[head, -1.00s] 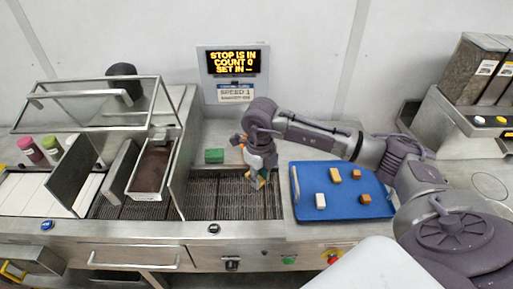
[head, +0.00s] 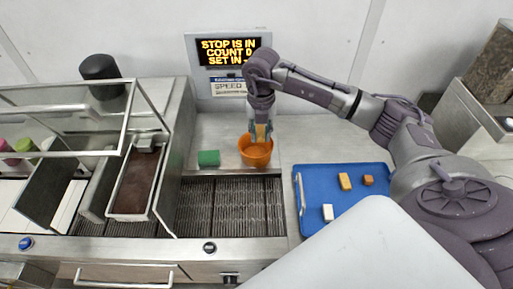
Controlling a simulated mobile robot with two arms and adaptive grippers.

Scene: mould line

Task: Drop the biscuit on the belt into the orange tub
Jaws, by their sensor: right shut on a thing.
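The orange tub (head: 256,156) stands on the steel surface behind the belt (head: 228,205). My right gripper (head: 261,135) points down over the tub. It is shut on a tan biscuit (head: 262,131), of which a part shows between the fingers. The biscuit is above or just inside the tub's mouth; I cannot tell exactly how low it is. The visible stretch of belt right of the steel plate is bare. My left gripper is not in view.
A blue tray (head: 310,197) with several small pieces lies on the right. A long mould of brown stuff (head: 133,185) and upright steel plates stand left. A display (head: 228,50) rises behind.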

